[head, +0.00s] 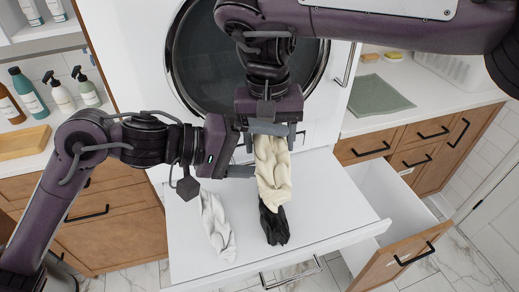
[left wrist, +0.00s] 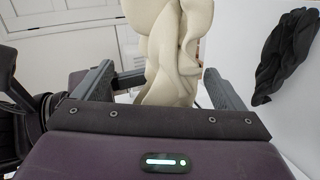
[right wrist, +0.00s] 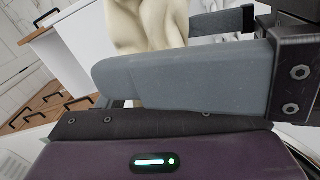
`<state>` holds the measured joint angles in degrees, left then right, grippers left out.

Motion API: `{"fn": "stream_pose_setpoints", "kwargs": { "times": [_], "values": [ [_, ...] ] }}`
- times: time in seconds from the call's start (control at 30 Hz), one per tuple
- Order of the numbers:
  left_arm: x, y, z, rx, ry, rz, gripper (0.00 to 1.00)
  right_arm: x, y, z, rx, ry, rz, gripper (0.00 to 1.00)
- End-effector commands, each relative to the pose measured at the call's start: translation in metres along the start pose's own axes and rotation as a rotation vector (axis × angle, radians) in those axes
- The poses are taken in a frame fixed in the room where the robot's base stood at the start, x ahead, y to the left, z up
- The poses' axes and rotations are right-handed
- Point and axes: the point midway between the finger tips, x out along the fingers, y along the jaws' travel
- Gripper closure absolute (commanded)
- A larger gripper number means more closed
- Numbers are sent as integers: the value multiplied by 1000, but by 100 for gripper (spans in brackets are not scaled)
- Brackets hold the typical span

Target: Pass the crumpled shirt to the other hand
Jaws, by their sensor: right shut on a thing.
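The crumpled shirt (head: 273,172), a cream cloth, hangs from my right gripper (head: 270,129) above the white pull-out shelf. It also shows in the left wrist view (left wrist: 172,60) and the right wrist view (right wrist: 150,25). My right gripper is shut on its upper end. My left gripper (head: 246,156) comes in from the left, just below the right one. In the left wrist view its fingers stand open on either side of the shirt, with a gap at the left finger. Contact at the right finger is unclear.
A white cloth (head: 216,226) and a black cloth (head: 273,225) lie on the white shelf (head: 335,205) below. A washing machine (head: 190,75) stands behind. An open drawer (head: 400,258) juts out at right. Bottles (head: 60,93) stand on the left counter.

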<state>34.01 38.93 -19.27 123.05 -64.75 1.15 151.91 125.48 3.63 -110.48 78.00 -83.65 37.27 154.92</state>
Motion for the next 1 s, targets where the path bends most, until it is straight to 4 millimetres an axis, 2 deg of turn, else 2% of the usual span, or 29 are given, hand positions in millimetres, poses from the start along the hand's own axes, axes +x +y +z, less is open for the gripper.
{"fn": "stream_pose_setpoints", "kwargs": {
  "times": [0.07, 0.3, 0.33, 0.5, 0.53, 0.83, 1.0],
  "values": [
    [0, 0, 0, 0, 0, 0, 19, 0, 0, 0, 0, 0, 0, 66],
    [0, 1, 0, 1, 0, 2, 51, 0, 0, 0, 0, 0, 0, 66],
    [0, 1, 0, 2, 0, 3, 53, 0, 0, 0, 0, 0, 0, 38],
    [0, 1, 0, 2, 0, 3, 53, 0, 0, 0, 0, 0, 0, 16],
    [0, 1, 0, 2, 0, 2, 53, 0, 0, 0, 0, 0, 0, 14],
    [0, 1, 0, 1, 0, 1, 53, -3, 0, 0, 0, 1, 1, 14],
    [0, 1, 0, 1, 0, 1, 53, -24, 0, -1, 0, 6, 3, 14]
  ]
}}
